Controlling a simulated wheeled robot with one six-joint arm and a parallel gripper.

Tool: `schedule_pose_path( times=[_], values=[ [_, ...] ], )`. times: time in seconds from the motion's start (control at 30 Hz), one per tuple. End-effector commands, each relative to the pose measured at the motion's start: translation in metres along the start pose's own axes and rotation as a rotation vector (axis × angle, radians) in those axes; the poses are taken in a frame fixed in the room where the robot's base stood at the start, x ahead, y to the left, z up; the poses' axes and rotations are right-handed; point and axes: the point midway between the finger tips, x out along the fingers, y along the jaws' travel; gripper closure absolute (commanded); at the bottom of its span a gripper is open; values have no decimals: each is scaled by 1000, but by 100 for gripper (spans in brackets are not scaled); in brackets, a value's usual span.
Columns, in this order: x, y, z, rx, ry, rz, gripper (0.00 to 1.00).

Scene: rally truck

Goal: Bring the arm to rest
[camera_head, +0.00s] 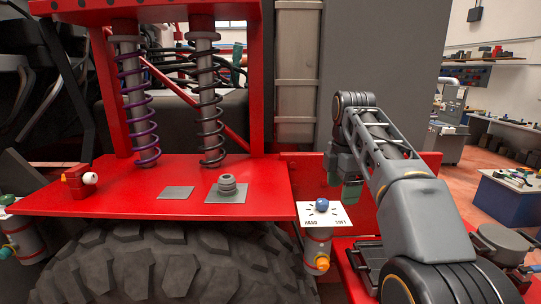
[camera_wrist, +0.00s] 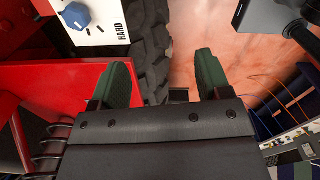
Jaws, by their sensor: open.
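My arm reaches up and forward at the right of the head view, over the red truck parts. My gripper (camera_head: 345,185) hangs at its far end, to the right of the red shelf (camera_head: 130,195) and above and behind the dial panel. In the wrist view my gripper (camera_wrist: 163,80) shows two green fingers spread well apart, with nothing between them. The blue knob (camera_head: 322,205) on its white HARD/SOFT panel (camera_head: 340,217) stands clear of the fingers. The knob also shows at the top left of the wrist view (camera_wrist: 75,16).
Two coil springs (camera_head: 136,100) (camera_head: 208,100) rise from the red shelf. A grey stacked piece (camera_head: 227,184) sits on a square plate, beside a bare plate (camera_head: 176,193). A large tyre (camera_head: 180,262) lies below. A blue workbench (camera_head: 510,200) stands at the far right.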

Motion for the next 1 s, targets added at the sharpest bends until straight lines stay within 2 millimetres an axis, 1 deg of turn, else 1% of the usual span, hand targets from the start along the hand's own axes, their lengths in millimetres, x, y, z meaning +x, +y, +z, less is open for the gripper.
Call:
schedule_pose_path(
  times=[0.17,0.23,0.4,0.47,0.57,0.67,0.7,0.77,0.8,0.87,0.9,0.97,1.0],
  values=[
    [6,10,0,147,-3,41,29],
    [15,15,1,226,-2,48,29],
    [42,22,3,464,6,70,29],
    [54,20,3,566,11,81,29],
    [76,12,2,773,26,109,29],
    [106,-7,0,1032,58,150,29],
    [118,-19,-2,1140,75,168,29],
    [138,-38,-5,1288,104,192,29],
    [150,-51,-7,1378,125,209,29],
    [169,-72,-10,1496,156,227,29],
    [181,-86,-12,1562,176,239,29],
    [198,-106,-16,1643,204,254,29],
    [210,-120,-18,1682,220,263,29]
  ],
)
